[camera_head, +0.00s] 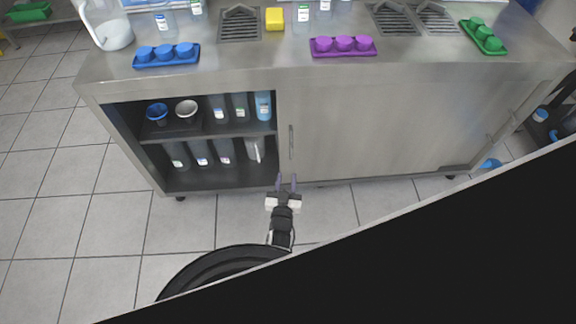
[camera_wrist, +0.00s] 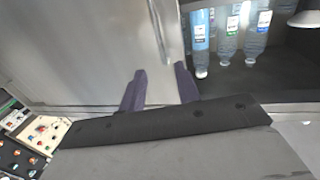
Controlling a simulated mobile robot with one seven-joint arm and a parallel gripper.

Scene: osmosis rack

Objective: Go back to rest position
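My gripper (camera_head: 286,183) is in front of the lower edge of the steel cabinet (camera_head: 370,130), near the left edge of its sliding door. Its two fingers stand apart with nothing between them. In the wrist view my gripper (camera_wrist: 160,88) also shows two dark purple fingers spread apart, facing the steel door (camera_wrist: 95,45) and its vertical handle. I cannot tell whether the fingertips touch the door.
The cabinet's left side is open, with bottles and cups on two shelves (camera_head: 205,137). On top stand blue (camera_head: 166,55), purple (camera_head: 343,46) and green (camera_head: 484,37) trays, a yellow block (camera_head: 275,19) and a white jug (camera_head: 106,27). Tiled floor (camera_head: 60,215) at left is clear.

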